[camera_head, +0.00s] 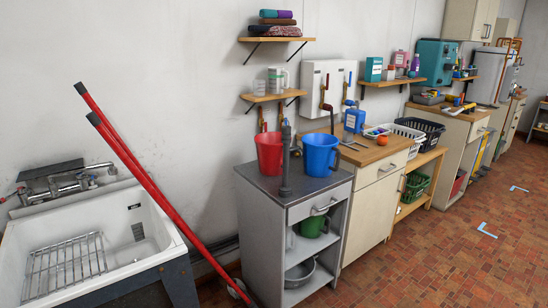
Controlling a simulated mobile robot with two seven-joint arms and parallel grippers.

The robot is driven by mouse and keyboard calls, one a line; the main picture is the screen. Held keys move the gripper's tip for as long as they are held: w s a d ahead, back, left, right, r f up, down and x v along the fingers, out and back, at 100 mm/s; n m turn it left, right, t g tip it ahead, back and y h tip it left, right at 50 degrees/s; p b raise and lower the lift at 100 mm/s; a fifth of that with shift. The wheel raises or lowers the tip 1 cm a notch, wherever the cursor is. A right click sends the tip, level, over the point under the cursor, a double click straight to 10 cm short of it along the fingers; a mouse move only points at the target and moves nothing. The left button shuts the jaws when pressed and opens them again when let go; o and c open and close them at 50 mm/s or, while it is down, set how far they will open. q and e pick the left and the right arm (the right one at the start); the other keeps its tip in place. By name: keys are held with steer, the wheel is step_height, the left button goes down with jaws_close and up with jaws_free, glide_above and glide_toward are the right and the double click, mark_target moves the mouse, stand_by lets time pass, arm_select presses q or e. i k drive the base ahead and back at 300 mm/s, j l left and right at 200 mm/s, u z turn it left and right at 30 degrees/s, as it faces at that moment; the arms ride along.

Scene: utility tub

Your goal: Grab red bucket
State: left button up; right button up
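The red bucket (268,154) stands upright on the dark top of a grey cabinet (252,182), toward the back left. A blue bucket (321,156) stands to its right on the same top. A dark upright pipe-like object (285,165) stands between the two and hides part of the red bucket's right side. The red bucket's inside is mostly hidden. Neither of my grippers is in view.
A white utility tub (165,243) with a wire rack is at left. Two long red poles (150,185) lean across its right side, left of the cabinet. A green bucket (311,224) and metal bowl sit on shelves below. Tiled floor (450,258) is mostly clear at right.

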mark_target(269, 145)
steer(key=i+z, duration=0.15)
steer(key=i, duration=1.15)
